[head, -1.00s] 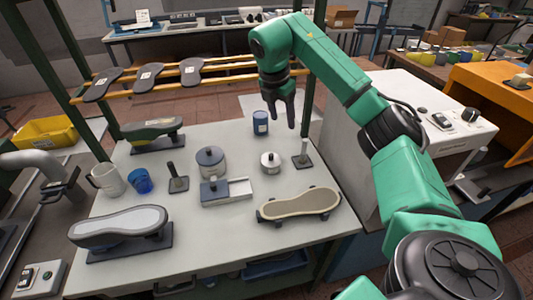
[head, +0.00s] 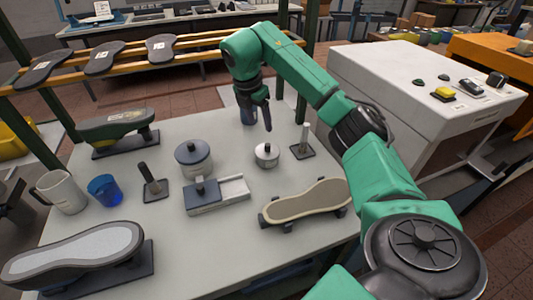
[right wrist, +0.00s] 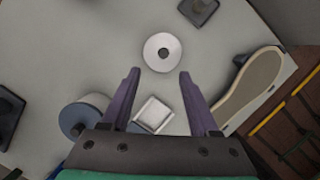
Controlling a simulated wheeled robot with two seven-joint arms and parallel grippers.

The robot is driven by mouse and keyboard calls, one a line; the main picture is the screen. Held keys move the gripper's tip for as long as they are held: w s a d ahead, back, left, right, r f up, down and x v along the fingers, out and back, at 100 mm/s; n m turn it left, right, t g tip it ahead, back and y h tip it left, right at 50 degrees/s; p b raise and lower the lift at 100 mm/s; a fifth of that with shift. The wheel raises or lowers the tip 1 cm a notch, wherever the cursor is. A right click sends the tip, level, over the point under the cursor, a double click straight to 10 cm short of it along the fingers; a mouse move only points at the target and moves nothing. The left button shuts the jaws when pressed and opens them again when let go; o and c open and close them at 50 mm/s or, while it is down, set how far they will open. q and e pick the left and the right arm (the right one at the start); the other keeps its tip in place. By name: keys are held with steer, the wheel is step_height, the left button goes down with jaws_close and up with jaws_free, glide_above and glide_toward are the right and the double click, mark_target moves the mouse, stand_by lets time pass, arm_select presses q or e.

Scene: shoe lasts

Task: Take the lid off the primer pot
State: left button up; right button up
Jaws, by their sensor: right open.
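A small silver pot (head: 267,156) with a round lid and dark knob stands upright on the table. It shows from above in the right wrist view (right wrist: 162,52). A larger pale pot with a dark blue lid (head: 193,155) stands to its left. No readable label shows which one holds primer. My right gripper (head: 254,114) is open and empty, above the table near the silver pot and apart from it. In the right wrist view its fingers (right wrist: 159,74) point toward the silver pot, with a wide gap. My left gripper is not in view.
A blue-grey box with a pale tray (head: 235,188), a shoe last (head: 305,203) and a post on a stand (head: 304,146) surround the silver pot. A mug (head: 62,193) and blue cup (head: 104,190) stand left.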

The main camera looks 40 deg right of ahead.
mark_target(267, 145)
steer(key=p+x, duration=0.1)
steer(key=x, duration=0.2)
steer(key=p+x, duration=0.1)
steer(key=x, duration=0.3)
steer(key=p+x, duration=0.1)
steer(key=x, duration=0.2)
steer(key=shift+s+f+p, duration=0.25)
steer(key=shift+s+p, duration=0.05)
steer(key=shift+s, duration=0.05)
steer(key=shift+d+f, duration=0.15)
steer(key=shift+f, duration=0.05)
jaws_close()
